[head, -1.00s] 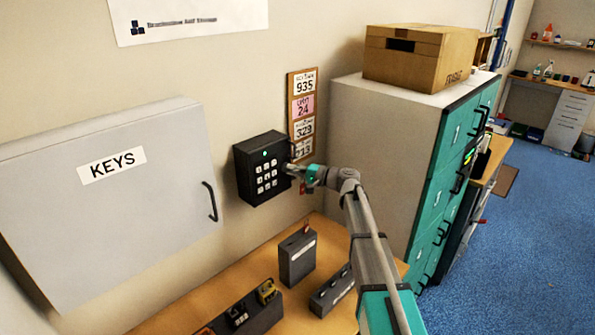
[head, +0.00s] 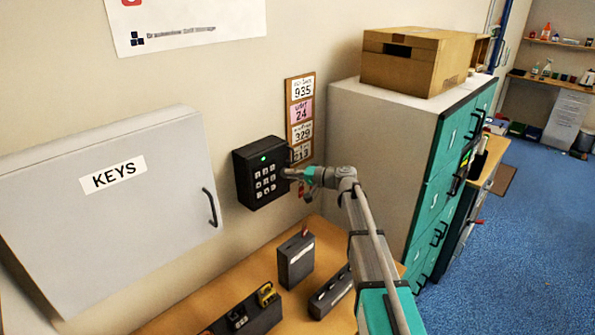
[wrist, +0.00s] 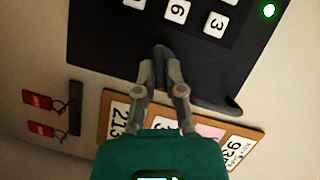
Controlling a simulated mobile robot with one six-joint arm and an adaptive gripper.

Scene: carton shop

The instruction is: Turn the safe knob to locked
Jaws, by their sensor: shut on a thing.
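The safe (head: 262,172) is a small black wall box with a white-buttoned keypad and a lit green light (wrist: 269,11). My gripper (head: 287,173) is at the safe's right front edge. In the wrist view my gripper (wrist: 160,75) has its fingers closed together on a dark knob (wrist: 161,53) on the safe's face, beside the keypad. The fingers cover much of the knob, so its pointer and any markings cannot be read. A dark curved handle (wrist: 222,104) shows to the right of the fingers in the wrist view.
A board of number cards (head: 301,118) hangs just right of the safe. A grey KEYS cabinet (head: 110,205) is at left. Below is a wooden desk (head: 215,290) with dark boxes (head: 296,260). Teal lockers (head: 400,170) stand right, with a carton (head: 415,62) on top.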

